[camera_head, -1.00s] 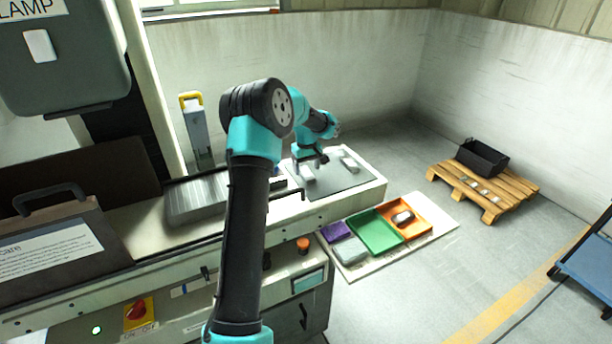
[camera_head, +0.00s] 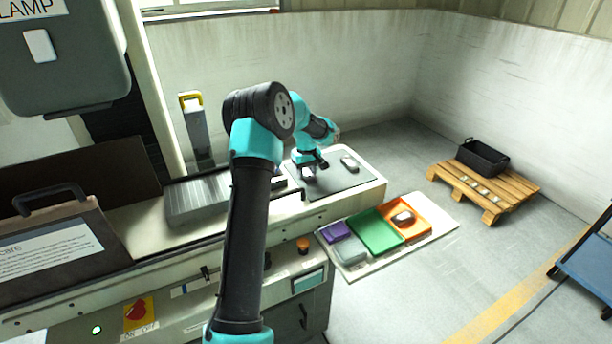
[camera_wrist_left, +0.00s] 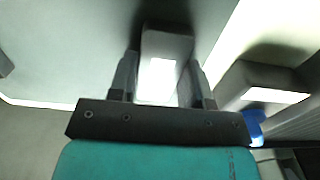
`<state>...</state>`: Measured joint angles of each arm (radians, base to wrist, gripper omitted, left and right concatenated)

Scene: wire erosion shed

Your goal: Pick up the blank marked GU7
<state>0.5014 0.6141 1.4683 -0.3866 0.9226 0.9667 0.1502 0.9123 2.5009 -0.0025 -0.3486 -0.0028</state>
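My left gripper (camera_head: 314,168) is low over a dark grey plate (camera_head: 345,182) on the machine bed. A light grey block (camera_head: 308,175) is below and between its fingers. In the left wrist view this block (camera_wrist_left: 166,50) lies between the two fingers of the gripper (camera_wrist_left: 163,78). I cannot tell whether the fingers press on it. A second pale block (camera_head: 349,162) lies on the plate to the right, apart from the gripper. No GU7 mark is legible on either block. My right gripper is not in view.
Right of the machine, a pale board (camera_head: 440,226) carries a purple tray (camera_head: 335,232), a green tray (camera_head: 376,232), a grey container (camera_head: 349,252) and an orange tray (camera_head: 420,226) holding a pale piece. A black bin (camera_head: 484,158) stands on a wooden pallet (camera_head: 520,186).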

